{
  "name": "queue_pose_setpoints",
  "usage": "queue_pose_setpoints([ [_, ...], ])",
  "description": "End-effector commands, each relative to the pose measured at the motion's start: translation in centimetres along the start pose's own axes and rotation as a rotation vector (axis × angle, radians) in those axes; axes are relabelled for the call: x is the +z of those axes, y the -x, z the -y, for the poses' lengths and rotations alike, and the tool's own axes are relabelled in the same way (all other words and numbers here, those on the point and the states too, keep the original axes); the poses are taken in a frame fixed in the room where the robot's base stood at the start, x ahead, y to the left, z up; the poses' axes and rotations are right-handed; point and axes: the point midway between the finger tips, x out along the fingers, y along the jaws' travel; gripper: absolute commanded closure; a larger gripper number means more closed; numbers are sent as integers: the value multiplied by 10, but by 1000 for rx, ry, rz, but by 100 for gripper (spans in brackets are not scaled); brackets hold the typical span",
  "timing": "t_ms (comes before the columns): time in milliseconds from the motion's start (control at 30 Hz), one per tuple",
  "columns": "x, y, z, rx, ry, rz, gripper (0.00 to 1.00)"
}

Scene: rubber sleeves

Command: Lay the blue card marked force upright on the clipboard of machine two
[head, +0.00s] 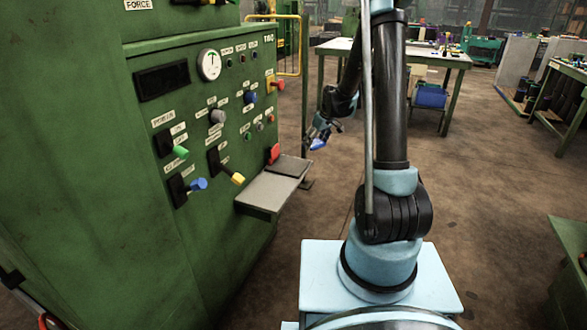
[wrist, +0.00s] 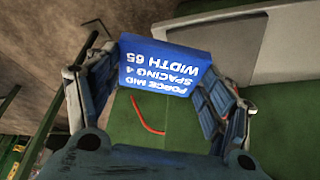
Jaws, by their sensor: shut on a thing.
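My gripper (head: 321,130) is shut on the blue card (head: 317,144), in mid-air to the right of the green machine. In the wrist view my gripper (wrist: 158,88) has a finger at each side of the card (wrist: 164,66). Its white print, upside down in that view, reads FORCE MID, SPACING 4, WIDTH 65. A grey shelf (head: 262,192) juts from the machine, with a dark flat panel (head: 288,166) at its far end; I cannot tell whether this is the clipboard. The card is apart from the shelf.
The green machine (head: 90,130) fills the left, with knobs, levers and a round gauge (head: 209,64). A yellow rail (head: 300,45) stands behind it. A green-legged table (head: 430,55) is at the back. Brown floor (head: 480,190) is open on the right.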

Motion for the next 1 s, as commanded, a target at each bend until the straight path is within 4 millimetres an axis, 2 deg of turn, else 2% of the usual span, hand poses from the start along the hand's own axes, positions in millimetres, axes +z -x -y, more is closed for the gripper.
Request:
queue_pose_setpoints([
  [33,-10,0,19,-36,82,1,49],
  [100,-19,0,42,-82,195,1,49],
  [200,-30,2,68,-136,325,1,49],
  [333,-38,3,89,-178,430,1,49],
  [467,-38,-3,96,-194,469,1,49],
  [800,-20,-45,95,-194,469,1,49],
  [1000,-16,-53,95,-193,468,1,49],
])
